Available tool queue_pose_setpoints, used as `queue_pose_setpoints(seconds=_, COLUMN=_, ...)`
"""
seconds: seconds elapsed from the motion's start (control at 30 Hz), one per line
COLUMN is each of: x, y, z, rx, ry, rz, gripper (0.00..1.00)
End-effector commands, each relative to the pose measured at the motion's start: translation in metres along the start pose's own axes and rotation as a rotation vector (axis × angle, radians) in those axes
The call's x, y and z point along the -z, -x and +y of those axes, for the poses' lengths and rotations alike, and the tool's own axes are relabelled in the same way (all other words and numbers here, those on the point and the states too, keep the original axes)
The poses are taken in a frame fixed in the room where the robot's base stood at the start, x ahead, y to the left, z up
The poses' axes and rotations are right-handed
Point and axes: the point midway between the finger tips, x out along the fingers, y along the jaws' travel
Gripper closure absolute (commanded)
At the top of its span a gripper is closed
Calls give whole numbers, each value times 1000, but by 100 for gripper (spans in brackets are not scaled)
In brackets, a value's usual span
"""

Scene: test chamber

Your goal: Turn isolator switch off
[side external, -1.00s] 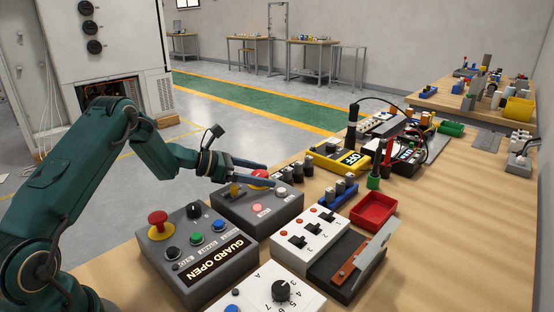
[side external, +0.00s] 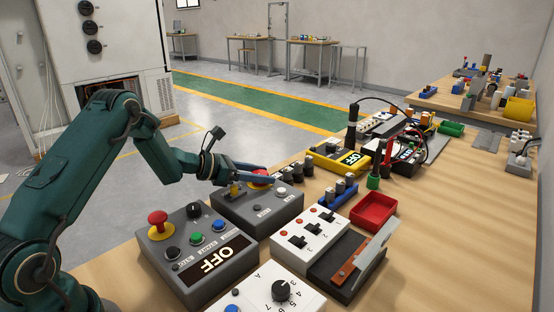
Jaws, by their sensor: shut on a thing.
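The isolator switch is a red rotary handle (side external: 260,173) on a grey box (side external: 262,207) on the wooden bench. My gripper (side external: 268,175) reaches in from the left with its blue fingers on either side of the red handle, shut on it. The fingers hide part of the handle, so its exact angle is hard to tell.
The control box has a red mushroom button (side external: 158,222) close to my arm. A white panel with black toggles (side external: 310,232) stands right of the isolator box. A red tray (side external: 373,209) and a yellow meter (side external: 340,157) lie further right and back.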

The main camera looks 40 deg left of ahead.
Motion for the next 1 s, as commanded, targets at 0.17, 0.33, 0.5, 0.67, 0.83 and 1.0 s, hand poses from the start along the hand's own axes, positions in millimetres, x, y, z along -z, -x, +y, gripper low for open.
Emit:
queue_pose_setpoints(seconds=0.17, x=-1, y=0, z=0, rx=3, ry=-5, rz=-3, gripper=100)
queue_pose_setpoints(seconds=0.33, x=-1, y=0, z=0, rx=3, ry=-4, rz=-3, gripper=17)
queue_pose_setpoints(seconds=0.5, x=0, y=0, z=0, rx=2, ry=-3, rz=-1, gripper=17)
queue_pose_setpoints(seconds=0.67, x=-1, y=7, z=1, rx=0, ry=-2, rz=-1, gripper=17)
queue_pose_setpoints(seconds=0.83, x=-1, y=28, z=1, rx=-1, ry=-1, rz=-2, gripper=17)
queue_pose_setpoints(seconds=1.0, x=-1, y=47, z=1, rx=0, ry=-3, rz=-2, gripper=17)
